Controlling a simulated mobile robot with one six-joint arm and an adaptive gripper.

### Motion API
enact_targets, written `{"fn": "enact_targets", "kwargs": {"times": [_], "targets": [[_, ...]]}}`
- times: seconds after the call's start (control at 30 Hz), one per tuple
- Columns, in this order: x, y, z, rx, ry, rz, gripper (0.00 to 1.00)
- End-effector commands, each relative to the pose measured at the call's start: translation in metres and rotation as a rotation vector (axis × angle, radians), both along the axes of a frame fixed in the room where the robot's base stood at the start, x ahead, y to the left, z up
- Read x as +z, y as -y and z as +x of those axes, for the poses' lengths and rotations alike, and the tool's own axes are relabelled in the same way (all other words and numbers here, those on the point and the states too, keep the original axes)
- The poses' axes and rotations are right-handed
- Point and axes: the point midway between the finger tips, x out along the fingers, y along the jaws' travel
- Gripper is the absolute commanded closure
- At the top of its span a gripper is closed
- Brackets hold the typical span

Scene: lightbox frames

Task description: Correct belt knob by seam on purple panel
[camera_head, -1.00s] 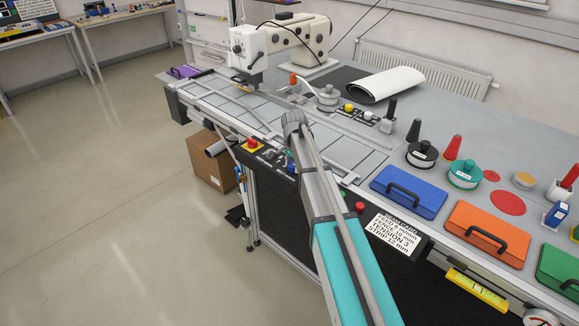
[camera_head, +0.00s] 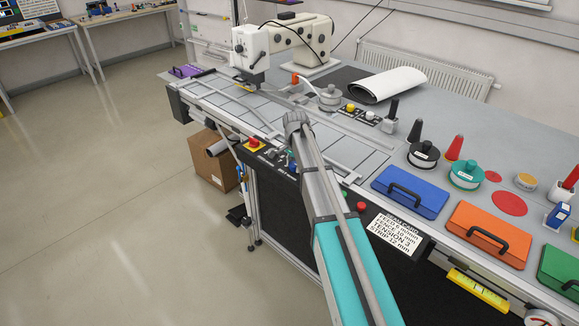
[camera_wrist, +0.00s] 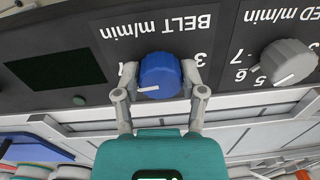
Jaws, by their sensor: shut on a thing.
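In the wrist view the blue belt knob (camera_wrist: 160,72) sits on a dark panel under the upside-down label "BELT m/min". Its white mark points to the lower left of that picture. My gripper (camera_wrist: 160,82) is shut on the knob, one finger on each side. In the head view my arm hides most of the gripper, and blue of the knob (camera_head: 291,155) shows just left of the arm. A purple panel (camera_head: 186,71) lies at the table's far left end. The white sewing machine (camera_head: 250,47) stands to its right. The seam itself is too small to make out.
A grey knob (camera_wrist: 288,62) with a label ending "ED m/min" is beside the blue one. A red stop button (camera_head: 254,143) is left of my arm. A white settings card (camera_head: 394,233) hangs at the front edge. Blue (camera_head: 410,190) and orange (camera_head: 487,232) cases lie right.

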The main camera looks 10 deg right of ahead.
Motion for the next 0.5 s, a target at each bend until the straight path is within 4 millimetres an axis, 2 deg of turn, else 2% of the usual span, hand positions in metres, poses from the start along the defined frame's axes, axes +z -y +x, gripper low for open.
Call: {"fn": "enact_targets", "kwargs": {"times": [0.03, 0.47, 0.5], "targets": [[0.0000, 0.0049, 0.0016, -0.004, 0.004, -0.009, 0.94], [0.0000, 0.0047, 0.0013, -0.004, 0.003, -0.010, 0.94], [0.0000, 0.0047, 0.0012, -0.004, 0.002, -0.009, 0.39]]}}
